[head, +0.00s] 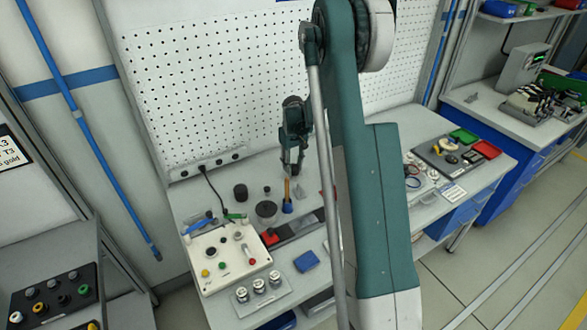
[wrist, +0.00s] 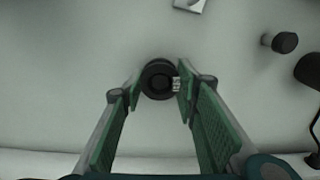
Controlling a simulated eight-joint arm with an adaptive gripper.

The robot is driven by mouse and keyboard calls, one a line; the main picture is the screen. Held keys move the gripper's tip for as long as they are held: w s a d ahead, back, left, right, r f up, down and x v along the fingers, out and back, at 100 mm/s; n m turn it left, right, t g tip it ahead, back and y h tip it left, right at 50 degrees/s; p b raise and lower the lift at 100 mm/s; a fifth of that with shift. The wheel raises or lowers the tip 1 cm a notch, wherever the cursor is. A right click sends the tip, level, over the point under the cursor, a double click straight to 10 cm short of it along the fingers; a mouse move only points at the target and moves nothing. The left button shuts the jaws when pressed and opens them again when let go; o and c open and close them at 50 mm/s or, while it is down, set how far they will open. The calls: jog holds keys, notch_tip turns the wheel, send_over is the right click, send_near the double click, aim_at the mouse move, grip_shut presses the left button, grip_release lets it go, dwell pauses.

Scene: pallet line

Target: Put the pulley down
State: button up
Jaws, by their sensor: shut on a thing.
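In the head view my gripper (head: 292,168) points down over the back of the grey workbench (head: 222,176), in front of the white pegboard.
A white control panel (head: 228,257) lies at the front left. A dark cylinder (wrist: 285,42) shows right in the wrist view.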

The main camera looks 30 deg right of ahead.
aim_at(293, 168)
jog(key=shift+f, duration=0.4)
jog(key=shift+f, duration=0.1)
jog(key=o, duration=0.9)
notch_tip(293, 168, up, 12)
jog(key=shift+r, duration=0.15)
dwell(0.3)
dwell(0.5)
